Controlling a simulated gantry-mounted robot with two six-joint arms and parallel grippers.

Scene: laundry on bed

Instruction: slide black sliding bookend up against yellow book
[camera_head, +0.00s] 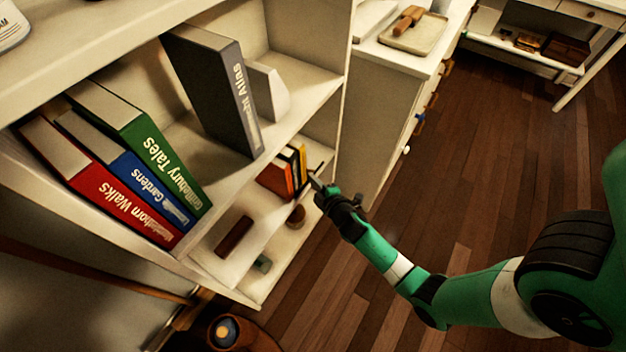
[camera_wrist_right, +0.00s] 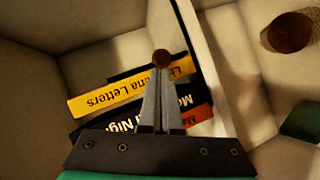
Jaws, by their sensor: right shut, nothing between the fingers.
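The yellow book (camera_head: 302,160) stands in the lower shelf compartment, at the right end of a short row with a black book (camera_head: 295,168) and a red-orange one (camera_head: 274,180). In the right wrist view the yellow book (camera_wrist_right: 128,92) shows its spine lettering. A dark strip along its far side, likely the black sliding bookend (camera_wrist_right: 122,75), shows little; any gap is unclear. A round brown knob (camera_wrist_right: 161,58) appears at my fingertips; what it belongs to is unclear. My right gripper (camera_head: 315,180) is shut and empty by the row's right end. My left gripper is out of view.
A brown round object (camera_head: 297,215), a dark red block (camera_head: 233,237) and a teal block (camera_head: 262,263) lie on the lower shelf in front. Larger books, including a grey atlas (camera_head: 213,92), stand on the shelf above. A cabinet (camera_head: 378,105) stands to the right.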

